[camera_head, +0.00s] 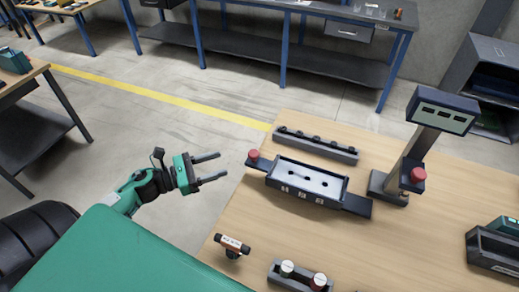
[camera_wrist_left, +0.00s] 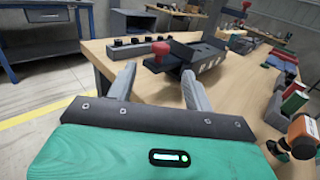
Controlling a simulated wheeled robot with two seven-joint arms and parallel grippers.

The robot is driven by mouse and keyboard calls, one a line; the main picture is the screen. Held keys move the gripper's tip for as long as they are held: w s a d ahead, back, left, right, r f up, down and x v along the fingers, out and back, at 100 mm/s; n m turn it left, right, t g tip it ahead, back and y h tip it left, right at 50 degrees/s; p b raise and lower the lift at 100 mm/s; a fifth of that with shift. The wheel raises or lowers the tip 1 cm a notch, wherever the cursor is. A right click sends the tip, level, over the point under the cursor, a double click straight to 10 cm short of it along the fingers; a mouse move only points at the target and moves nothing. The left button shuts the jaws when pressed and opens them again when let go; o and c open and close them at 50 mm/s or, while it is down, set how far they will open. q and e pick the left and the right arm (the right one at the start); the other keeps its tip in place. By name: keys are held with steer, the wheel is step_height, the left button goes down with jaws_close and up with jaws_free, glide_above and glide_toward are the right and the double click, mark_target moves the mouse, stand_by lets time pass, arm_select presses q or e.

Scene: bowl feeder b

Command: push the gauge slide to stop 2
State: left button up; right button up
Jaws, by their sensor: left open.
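The gauge (camera_head: 331,184) is a dark frame with a pale, holed plate on the wooden table. Numbered marks, seemingly 1 to 3, run along its near side. A red knob (camera_head: 253,155) stands on a dark tab at its left end; I take this as the slide's handle. Another dark tab (camera_head: 357,206) sticks out at the right end. My left gripper (camera_head: 222,166) is open and empty, left of the knob, beyond the table edge and apart from it. In the left wrist view, the knob (camera_wrist_left: 161,48) shows between the open fingers (camera_wrist_left: 155,72). My right gripper is not visible.
A dark rail with several pegs (camera_head: 315,146) lies behind the gauge. A post with a display (camera_head: 442,108) and red button (camera_head: 418,174) stands to the right. An orange-and-black tool (camera_head: 232,243) and a holder with capped cylinders (camera_head: 290,277) are nearer me.

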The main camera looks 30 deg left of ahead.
mark_target(250, 154)
arm_select(q)
steer(key=p+x, duration=0.2)
steer(key=x, duration=0.4)
steer(key=p+x, duration=0.3)
steer(key=x, duration=0.3)
steer(key=shift+w+d+r, duration=0.2)
steer(key=shift+w+d, duration=0.1)
steer(key=shift+w+d+f+p, duration=0.1)
steer(key=shift+w+d+p, duration=0.2)
steer(key=shift+w, duration=0.05)
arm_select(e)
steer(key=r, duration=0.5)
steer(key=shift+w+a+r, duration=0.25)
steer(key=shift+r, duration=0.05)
